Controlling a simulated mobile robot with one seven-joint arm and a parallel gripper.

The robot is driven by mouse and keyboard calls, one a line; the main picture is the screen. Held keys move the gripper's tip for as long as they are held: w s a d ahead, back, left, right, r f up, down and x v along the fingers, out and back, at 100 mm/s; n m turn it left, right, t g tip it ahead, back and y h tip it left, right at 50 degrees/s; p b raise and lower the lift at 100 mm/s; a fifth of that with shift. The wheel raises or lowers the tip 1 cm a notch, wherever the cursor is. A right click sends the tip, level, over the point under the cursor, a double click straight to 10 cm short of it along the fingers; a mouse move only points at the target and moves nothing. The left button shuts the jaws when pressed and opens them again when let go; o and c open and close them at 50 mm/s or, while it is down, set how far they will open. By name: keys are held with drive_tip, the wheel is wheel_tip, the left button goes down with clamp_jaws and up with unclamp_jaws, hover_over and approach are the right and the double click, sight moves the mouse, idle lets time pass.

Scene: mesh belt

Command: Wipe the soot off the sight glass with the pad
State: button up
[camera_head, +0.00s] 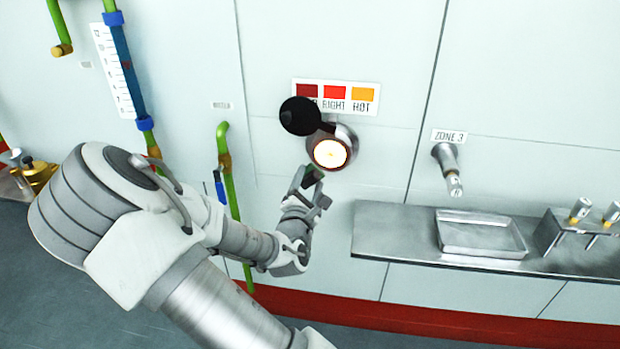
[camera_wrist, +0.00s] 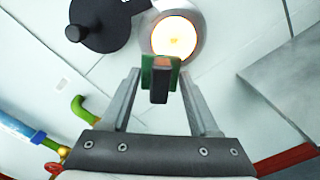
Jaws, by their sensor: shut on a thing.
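The sight glass (camera_head: 330,153) is a round, glowing pale-yellow window in a metal ring on the wall; it also shows in the wrist view (camera_wrist: 174,37). Its visible face looks bright, and I cannot make out soot on it. A black round cover (camera_head: 299,116) is swung aside to its upper left, also in the wrist view (camera_wrist: 100,22). My gripper (camera_head: 308,180) is just below the glass. In the wrist view my gripper (camera_wrist: 160,80) is shut on the pad (camera_wrist: 147,68), which is green with a dark part. The pad overlaps the glass's lower edge there; I cannot tell whether they touch.
A colour label (camera_head: 336,92) is above the glass. A green pipe (camera_head: 228,170) runs down the wall to the left. A metal shelf (camera_head: 390,232) with a tray (camera_head: 480,250) is at the right, below a metal nozzle (camera_head: 447,165).

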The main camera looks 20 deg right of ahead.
sight(317, 153)
drive_tip(key=shift+w+d, duration=0.1)
drive_tip(key=shift+w, duration=0.05)
drive_tip(key=shift+x, duration=3.4)
drive_tip(key=shift+x, duration=0.95)
drive_tip(key=shift+d, duration=0.15)
drive_tip(key=shift+s+d+b, duration=0.35)
drive_tip(key=shift+s+d, duration=0.7)
drive_tip(key=shift+d, duration=0.25)
drive_tip(key=shift+s+d, duration=0.45)
drive_tip(key=shift+d, duration=0.25)
drive_tip(key=shift+s+d, duration=0.4)
drive_tip(key=shift+d, duration=0.35)
drive_tip(key=shift+w+a+r, duration=0.1)
drive_tip(key=shift+w+a, duration=0.55)
drive_tip(key=shift+a, duration=0.3)
drive_tip(key=shift+w+a+f, duration=0.1)
drive_tip(key=shift+w+a, duration=0.55)
drive_tip(key=shift+a, duration=0.35)
drive_tip(key=shift+w+a+r, duration=0.1)
drive_tip(key=shift+w+a, duration=0.55)
drive_tip(key=shift+a, duration=0.3)
